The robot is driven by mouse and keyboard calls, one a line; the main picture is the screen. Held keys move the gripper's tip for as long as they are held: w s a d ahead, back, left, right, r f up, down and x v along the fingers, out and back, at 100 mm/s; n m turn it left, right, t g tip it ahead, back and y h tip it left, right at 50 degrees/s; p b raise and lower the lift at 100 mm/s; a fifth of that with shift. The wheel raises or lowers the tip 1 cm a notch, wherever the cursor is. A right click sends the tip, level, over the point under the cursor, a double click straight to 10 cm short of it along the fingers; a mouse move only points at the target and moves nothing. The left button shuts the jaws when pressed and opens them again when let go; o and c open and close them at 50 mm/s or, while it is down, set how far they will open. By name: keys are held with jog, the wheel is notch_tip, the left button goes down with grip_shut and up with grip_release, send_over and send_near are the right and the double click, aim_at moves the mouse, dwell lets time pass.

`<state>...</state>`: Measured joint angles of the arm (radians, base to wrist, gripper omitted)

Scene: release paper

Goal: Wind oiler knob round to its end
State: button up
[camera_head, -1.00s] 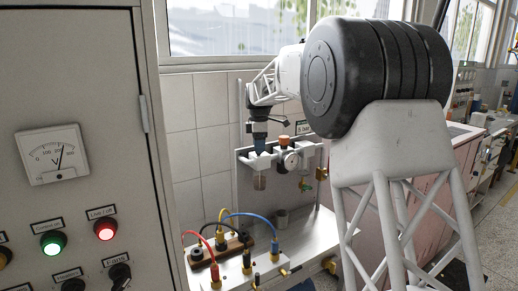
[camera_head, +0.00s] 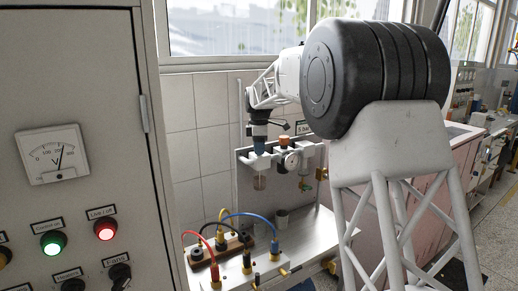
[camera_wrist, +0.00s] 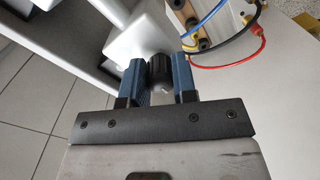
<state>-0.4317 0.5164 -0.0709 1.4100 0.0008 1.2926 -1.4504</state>
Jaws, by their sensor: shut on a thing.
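The oiler knob is a dark ribbed cap (camera_wrist: 160,70) with a small pale mark, seen in the wrist view on top of a white body (camera_wrist: 146,32). My gripper (camera_wrist: 158,68) has its two blue fingers on either side of the knob, shut on it. In the head view my gripper (camera_head: 259,146) points down at the left unit of the wall-mounted air set, above a clear bowl (camera_head: 259,182). The knob itself is hidden there by the fingers.
A round gauge (camera_head: 291,161) and an orange-topped knob (camera_head: 284,140) sit just right of my gripper. Below, a bench (camera_head: 298,238) carries red, yellow and blue cables (camera_head: 250,215). A grey cabinet (camera_head: 75,100) stands at the left.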

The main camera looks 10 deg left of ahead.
jog(key=shift+m, duration=0.3)
jog(key=m, duration=1.4)
jog(key=shift+s, duration=0.1)
jog(key=m, duration=0.3)
jog(key=shift+m, duration=0.4)
jog(key=m, duration=0.3)
jog(key=shift+m, duration=0.3)
jog(key=m, duration=0.3)
jog(key=shift+a+m, duration=0.1)
jog(key=shift+m, duration=0.2)
jog(key=m, duration=0.4)
